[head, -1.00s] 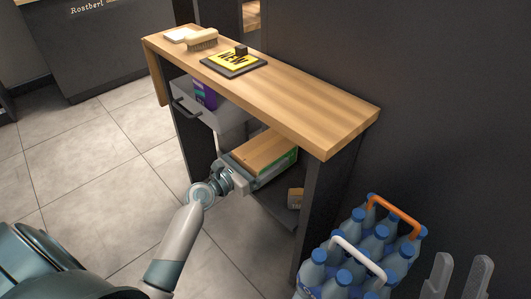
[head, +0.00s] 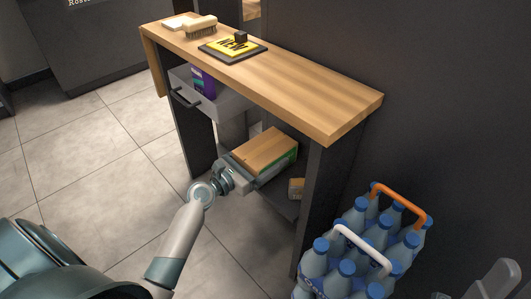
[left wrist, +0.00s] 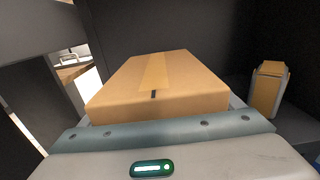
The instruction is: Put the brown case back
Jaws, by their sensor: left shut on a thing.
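The brown case (head: 264,148) is a flat cardboard box with a tape strip and a green mark on its side. It is inside the open lower bay of the wooden-topped counter, above the dark lower shelf (head: 282,206). My left gripper (head: 256,180) is shut on its near side. In the left wrist view the case (left wrist: 160,85) lies level beyond the gripper's grey front. Whether its underside touches the shelf is hidden. My right gripper (head: 470,288) shows only partly at the bottom right, its fingers apart with nothing seen between them.
A small brown carton (head: 296,188) stands on the lower shelf, right of the case. Above, a drawer (head: 222,105) is pulled out with a purple box (head: 203,82) in it. The counter top (head: 310,100) overhangs the bay. Bottle packs (head: 365,250) stand at right.

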